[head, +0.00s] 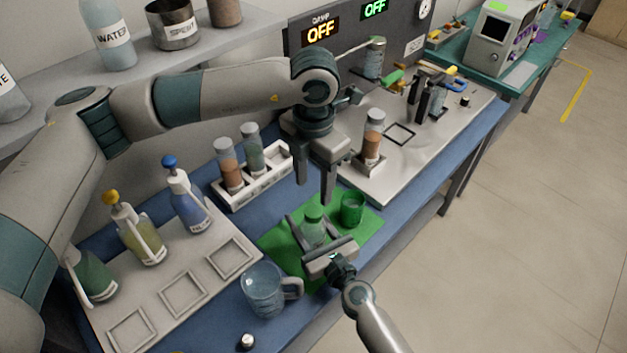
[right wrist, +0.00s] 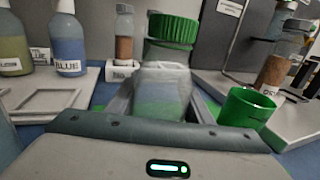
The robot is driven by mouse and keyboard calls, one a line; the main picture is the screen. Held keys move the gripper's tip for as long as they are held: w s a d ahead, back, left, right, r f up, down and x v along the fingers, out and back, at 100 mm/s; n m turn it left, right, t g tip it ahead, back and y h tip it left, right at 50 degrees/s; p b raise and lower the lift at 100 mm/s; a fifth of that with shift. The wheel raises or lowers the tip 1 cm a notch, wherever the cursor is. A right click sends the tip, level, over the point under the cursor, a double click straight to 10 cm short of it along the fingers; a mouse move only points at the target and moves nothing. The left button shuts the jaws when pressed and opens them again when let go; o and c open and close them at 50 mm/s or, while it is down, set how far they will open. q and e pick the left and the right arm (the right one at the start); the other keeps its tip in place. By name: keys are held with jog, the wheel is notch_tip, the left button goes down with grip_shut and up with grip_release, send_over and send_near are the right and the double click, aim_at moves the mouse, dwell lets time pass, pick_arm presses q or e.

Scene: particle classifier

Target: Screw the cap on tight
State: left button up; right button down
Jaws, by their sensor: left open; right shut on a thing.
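A clear bottle (right wrist: 165,90) stands upright with a ribbed green cap (right wrist: 172,28) on its mouth. How tightly the cap sits cannot be told. In the head view the cap (head: 313,213) shows above the bottle (head: 312,233) on a green mat (head: 277,240). My right gripper (head: 314,226) is shut around the bottle's body from the front, one finger on each side. My left gripper (head: 314,196) points down above the cap. Its fingers are apart, with nothing between them.
A green cup (head: 352,208) stands right of the bottle on the mat. A clear mug (head: 263,290) stands near the front edge. A white rack (head: 250,180) with vials is behind. Pump bottles (head: 190,200) are at left. A metal plate (head: 425,150) lies at the right.

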aim_at(313, 211)
pick_arm(q)
jog(key=shift+f, duration=0.1)
dwell(0.4)
jog(key=shift+f, duration=3.9)
grip_shut()
jog(key=m, duration=0.5)
grip_release()
jog(key=shift+r, duration=0.15)
